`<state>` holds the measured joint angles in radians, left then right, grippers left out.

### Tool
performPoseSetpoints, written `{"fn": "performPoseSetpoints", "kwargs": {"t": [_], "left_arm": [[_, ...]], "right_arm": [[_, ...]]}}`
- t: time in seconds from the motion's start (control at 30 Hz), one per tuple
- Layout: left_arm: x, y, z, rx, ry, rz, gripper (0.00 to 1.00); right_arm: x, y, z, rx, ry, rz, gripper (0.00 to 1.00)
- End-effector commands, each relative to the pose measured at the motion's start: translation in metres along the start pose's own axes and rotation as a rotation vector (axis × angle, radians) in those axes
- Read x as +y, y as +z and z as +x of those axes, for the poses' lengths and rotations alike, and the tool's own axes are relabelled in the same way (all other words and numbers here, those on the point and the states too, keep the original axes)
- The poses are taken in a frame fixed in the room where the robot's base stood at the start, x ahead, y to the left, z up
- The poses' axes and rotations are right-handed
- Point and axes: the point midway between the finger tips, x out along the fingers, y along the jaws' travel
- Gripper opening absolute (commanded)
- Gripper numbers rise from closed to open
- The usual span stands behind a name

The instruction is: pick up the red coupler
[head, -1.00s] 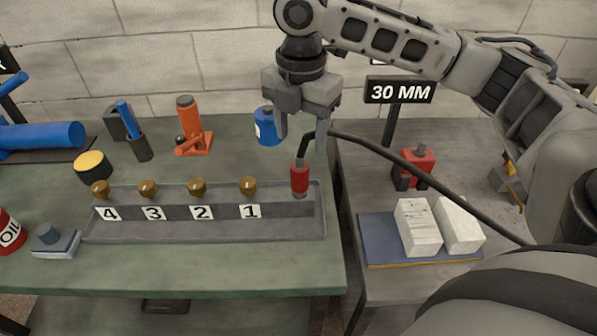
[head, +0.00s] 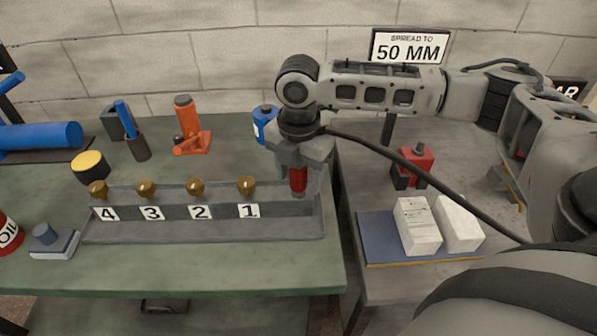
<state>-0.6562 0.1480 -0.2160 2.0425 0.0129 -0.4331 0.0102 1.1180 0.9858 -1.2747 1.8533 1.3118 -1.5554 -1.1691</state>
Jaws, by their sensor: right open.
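The red coupler (head: 298,181) stands upright at the right end of the grey tray (head: 200,231), to the right of the number 1 label. My right gripper (head: 299,177) points down directly over it, its open fingers low around or just beside the coupler's upper part. The coupler's top and the exact finger contact are hidden by the gripper body. A black hose runs from the gripper area to the lower right. My left gripper is not in the head view.
Several brass knobs (head: 195,187) line the tray's back edge. A blue can (head: 264,122) stands close behind my right gripper. An orange jack (head: 191,127) is at the back. White blocks (head: 418,226) lie on a blue mat on the right table. The green bench front (head: 200,268) is clear.

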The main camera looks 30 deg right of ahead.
Motion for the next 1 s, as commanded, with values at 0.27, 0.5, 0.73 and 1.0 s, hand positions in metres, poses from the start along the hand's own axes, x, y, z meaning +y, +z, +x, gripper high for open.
{"fn": "performPoseSetpoints", "kwargs": {"t": [0.27, 0.5, 0.73, 1.0], "left_arm": [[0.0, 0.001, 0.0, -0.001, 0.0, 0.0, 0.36], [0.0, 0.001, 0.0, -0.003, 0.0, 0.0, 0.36], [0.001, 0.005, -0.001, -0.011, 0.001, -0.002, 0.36], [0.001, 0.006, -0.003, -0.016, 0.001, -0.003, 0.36]], "right_arm": [[0.0, 0.0, -0.001, 0.0, 0.0, 0.0, 0.03], [0.001, 0.0, -0.002, 0.0, 0.002, 0.0, 0.04], [0.001, 0.0, -0.015, 0.0, 0.006, 0.0, 0.04], [-0.024, 0.0, -0.062, -0.002, 0.005, 0.001, 0.04]]}}
